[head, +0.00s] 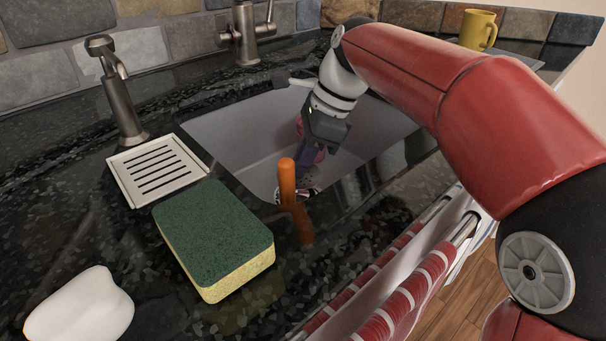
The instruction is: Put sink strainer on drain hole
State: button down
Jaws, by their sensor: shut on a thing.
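My gripper (306,178) reaches down into the grey sink basin (245,125), its fingers pointing toward the basin floor. It is shut on a small shiny metallic piece, which appears to be the sink strainer (311,192), at the fingertips. An orange upright object in front partly hides the strainer and fingertips. I cannot tell whether the strainer touches the basin floor. The drain hole cannot be made out.
The orange object (287,182) stands at the sink's front edge. A green and yellow sponge (213,235), white soap (80,308), slotted white tray (158,170) and soap dispenser (118,95) are left of the sink. The faucet (247,35) is behind; a yellow mug (477,30) stands far right.

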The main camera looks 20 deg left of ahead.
jog(key=shift+f, duration=2)
jog(key=c, duration=1.3)
grip_release()
jog(key=shift+f, duration=0.1)
jog(key=shift+c, duration=0.2)
jog(key=v, duration=1.2)
